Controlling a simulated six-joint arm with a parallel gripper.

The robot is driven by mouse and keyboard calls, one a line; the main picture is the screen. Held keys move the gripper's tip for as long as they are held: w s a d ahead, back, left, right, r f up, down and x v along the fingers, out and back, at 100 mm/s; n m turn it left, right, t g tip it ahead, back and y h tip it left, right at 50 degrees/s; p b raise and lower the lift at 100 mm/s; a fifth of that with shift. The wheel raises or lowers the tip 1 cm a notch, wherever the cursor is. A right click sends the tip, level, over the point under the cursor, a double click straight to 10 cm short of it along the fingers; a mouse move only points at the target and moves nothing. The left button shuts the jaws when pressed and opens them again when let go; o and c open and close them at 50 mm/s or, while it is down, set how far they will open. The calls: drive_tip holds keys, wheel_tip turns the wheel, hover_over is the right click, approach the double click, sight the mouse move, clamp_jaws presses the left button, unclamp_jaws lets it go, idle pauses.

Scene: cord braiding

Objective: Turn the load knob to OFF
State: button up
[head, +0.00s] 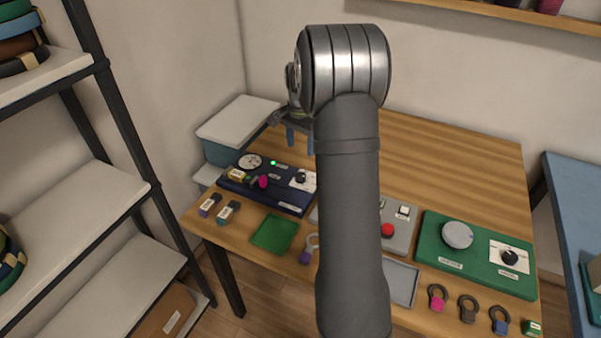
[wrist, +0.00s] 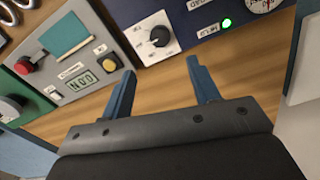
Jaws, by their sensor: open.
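A black knob (head: 300,178) sits on a white plate on the dark blue panel (head: 284,203). The same knob (wrist: 159,37) shows in the wrist view, with small dial marks I cannot read surely. A similar black knob (head: 509,257) sits on the green panel (head: 437,232). The labels are too small to tell which is the load knob. My gripper (wrist: 160,68) is open and empty, its two blue fingers apart, just short of the blue panel's knob in the wrist view. In the head view the gripper (head: 298,136) is above the blue panel, partly hidden by my arm.
The blue panel has a lit green lamp (head: 273,163) and a round gauge (head: 250,161). A grey panel (wrist: 75,60) with a red button (head: 387,230) stands beside it. A green tray (head: 274,234), a grey tray (head: 401,282) and several tagged rings lie along the table front.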

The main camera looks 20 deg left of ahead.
sight(301, 175)
wheel_tip(301, 175, down, 12)
drive_tip(key=shift+r, duration=0.1)
drive_tip(key=shift+c, duration=0.3)
drive_tip(key=c, duration=0.9)
